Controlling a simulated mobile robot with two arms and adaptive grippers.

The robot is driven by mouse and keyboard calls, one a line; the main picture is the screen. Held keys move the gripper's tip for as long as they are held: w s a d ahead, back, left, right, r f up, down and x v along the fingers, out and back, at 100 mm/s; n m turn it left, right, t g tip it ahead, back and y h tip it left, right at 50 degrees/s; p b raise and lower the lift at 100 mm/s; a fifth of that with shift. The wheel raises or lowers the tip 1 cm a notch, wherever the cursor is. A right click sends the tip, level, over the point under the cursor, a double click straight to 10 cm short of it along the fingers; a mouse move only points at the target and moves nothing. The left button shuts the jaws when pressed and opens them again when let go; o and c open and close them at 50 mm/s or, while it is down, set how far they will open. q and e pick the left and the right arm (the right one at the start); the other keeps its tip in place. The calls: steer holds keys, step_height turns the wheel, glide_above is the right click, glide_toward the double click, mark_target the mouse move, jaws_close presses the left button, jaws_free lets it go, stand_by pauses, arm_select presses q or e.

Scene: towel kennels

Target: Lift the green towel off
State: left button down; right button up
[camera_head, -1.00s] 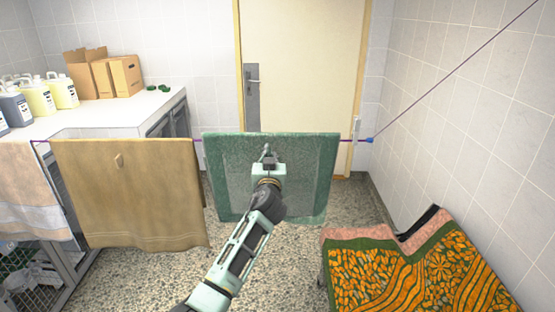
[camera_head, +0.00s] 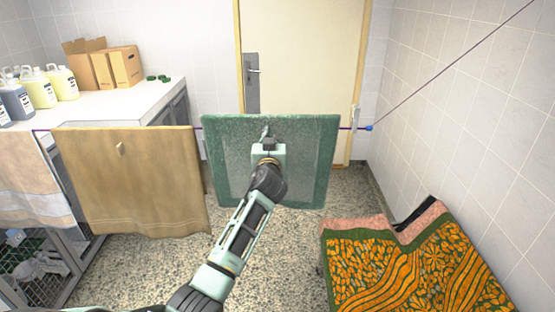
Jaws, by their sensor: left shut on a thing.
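The green towel (camera_head: 315,170) hangs at the purple line (camera_head: 350,128), in front of the door. Its top edge stands a little above the line, and the line is hidden behind or within it. My left gripper (camera_head: 266,134) is shut on the green towel near its upper middle. The arm hides part of the towel's lower middle, and the fingertips are small in view. My right gripper is not in view.
A tan towel (camera_head: 130,185) and a pale striped towel (camera_head: 28,180) hang on the line to the left. Jugs (camera_head: 38,92) and boxes (camera_head: 115,68) stand on the white counter (camera_head: 150,103). An orange patterned cloth (camera_head: 400,270) drapes at lower right, near the tiled wall.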

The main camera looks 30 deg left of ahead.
arm_select(q)
steer(key=r, duration=0.3)
steer(key=shift+a+r+t, duration=0.15)
steer(key=shift+a+t, duration=0.1)
steer(key=shift+t, duration=0.05)
steer(key=f+v, duration=0.1)
steer(key=v, duration=1.1)
steer(key=shift+d+f+p, duration=0.2)
steer(key=shift+d+p, duration=0.05)
steer(key=shift+p, duration=0.05)
